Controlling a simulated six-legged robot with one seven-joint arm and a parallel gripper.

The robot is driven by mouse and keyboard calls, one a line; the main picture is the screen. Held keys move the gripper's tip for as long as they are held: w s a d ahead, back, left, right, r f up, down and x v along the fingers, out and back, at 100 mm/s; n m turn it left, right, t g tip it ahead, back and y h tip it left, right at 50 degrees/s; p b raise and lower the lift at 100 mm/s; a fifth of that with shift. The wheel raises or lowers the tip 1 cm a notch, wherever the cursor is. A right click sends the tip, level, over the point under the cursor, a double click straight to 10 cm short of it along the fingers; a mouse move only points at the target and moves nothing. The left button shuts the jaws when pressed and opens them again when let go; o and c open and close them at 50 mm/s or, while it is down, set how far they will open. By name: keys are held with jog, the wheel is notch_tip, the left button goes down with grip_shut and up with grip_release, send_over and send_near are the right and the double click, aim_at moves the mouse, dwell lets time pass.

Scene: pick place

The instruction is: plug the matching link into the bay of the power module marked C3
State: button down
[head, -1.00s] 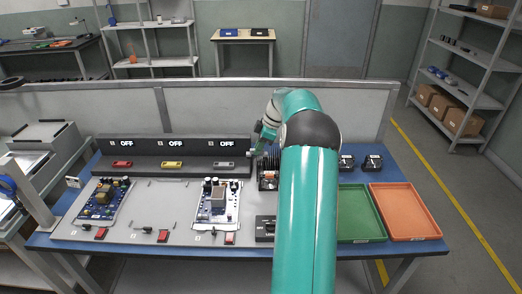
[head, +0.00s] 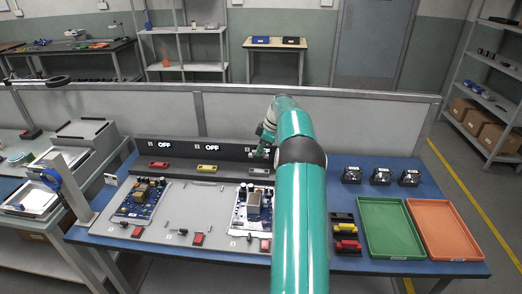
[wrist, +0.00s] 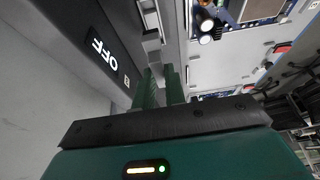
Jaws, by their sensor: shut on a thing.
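My gripper (head: 262,153) is at the right end of the long dark module rail (head: 180,150), in front of its third display. In the wrist view its two green fingers (wrist: 160,85) are closed on a small light-grey piece (wrist: 152,42), whose shape is partly hidden. The rail's OFF display (wrist: 104,55) is beside the fingers. On the rail's front ledge are a red link (head: 158,165), a yellow link (head: 207,168) and a grey one (head: 259,171). I cannot read the mark C3 anywhere.
Two blue circuit boards (head: 140,200) lie on the grey panel. A stack of black, yellow and red parts (head: 346,230) is right of my arm. Green (head: 393,200) and orange trays (head: 447,205) are further right. Several black blocks (head: 381,176) stand behind them.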

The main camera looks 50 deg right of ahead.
jog(key=shift+f, duration=0.2)
jog(key=shift+s+d+f, duration=0.2)
jog(key=shift+f, duration=0.2)
jog(key=shift+w+f, duration=0.15)
jog(key=shift+f, duration=1.3)
jog(key=shift+a+f, duration=0.1)
jog(key=shift+f, duration=0.5)
jog(key=shift+f, duration=0.95)
dwell(0.7)
jog(key=c, duration=0.7)
grip_release()
jog(key=shift+r, duration=0.1)
